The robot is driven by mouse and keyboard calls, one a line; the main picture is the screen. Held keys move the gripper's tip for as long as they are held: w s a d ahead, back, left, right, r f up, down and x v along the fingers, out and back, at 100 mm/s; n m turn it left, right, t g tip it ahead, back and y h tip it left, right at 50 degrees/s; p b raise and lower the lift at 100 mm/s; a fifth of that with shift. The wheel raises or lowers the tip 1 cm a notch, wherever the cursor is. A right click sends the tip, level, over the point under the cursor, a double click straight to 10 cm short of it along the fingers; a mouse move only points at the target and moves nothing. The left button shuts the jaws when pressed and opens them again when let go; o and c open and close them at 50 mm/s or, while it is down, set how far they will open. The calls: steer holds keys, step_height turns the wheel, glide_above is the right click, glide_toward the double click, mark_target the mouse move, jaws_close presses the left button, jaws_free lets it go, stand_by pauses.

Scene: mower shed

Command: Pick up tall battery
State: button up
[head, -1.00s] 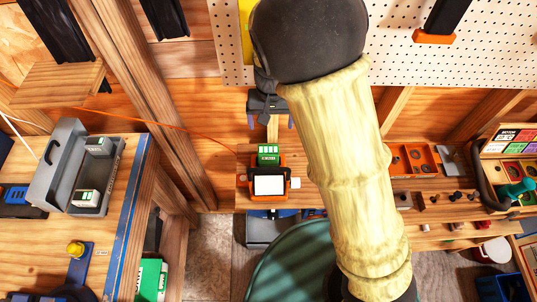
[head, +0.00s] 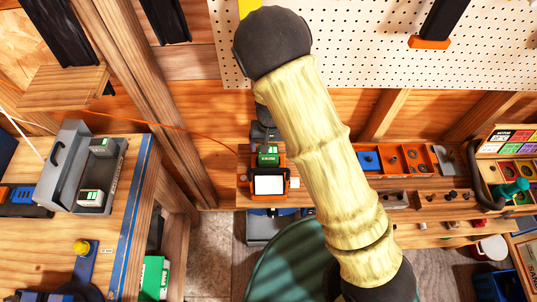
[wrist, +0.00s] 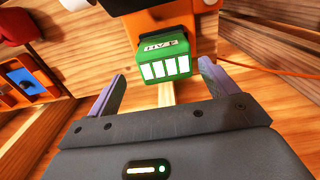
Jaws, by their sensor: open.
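A green-topped battery (head: 268,155) with several white bars stands at an orange-and-black device (head: 269,184) with a pale screen on the back bench. I take it for the tall battery, but its full height is hidden. My gripper (head: 263,132) is just behind it in the head view, its fingers mostly hidden. In the wrist view my open gripper (wrist: 162,74) has one finger to each side, and the battery (wrist: 168,60) shows ahead between and beyond the fingertips. Nothing is held. I cannot tell whether the fingers overlap its sides.
A grey carrier (head: 66,190) with two green-and-white batteries stands on the left bench (head: 118,235). Right of the device are an orange tray (head: 396,160) and small parts on the back bench. A pegboard wall (head: 370,40) rises behind. An orange cable (head: 165,128) runs along the wall.

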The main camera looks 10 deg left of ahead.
steer(key=shift+f, duration=0.1)
steer(key=shift+s+a+f+p, duration=0.15)
steer(key=shift+f+p, duration=0.45)
steer(key=shift+f, duration=0.65)
steer(key=shift+s+a+f+p, duration=0.15)
steer(key=shift+f+p, duration=0.45)
steer(key=shift+f, duration=0.65)
steer(key=c, duration=1.3)
steer(key=shift+o, duration=0.2)
steer(key=shift+r, duration=0.15)
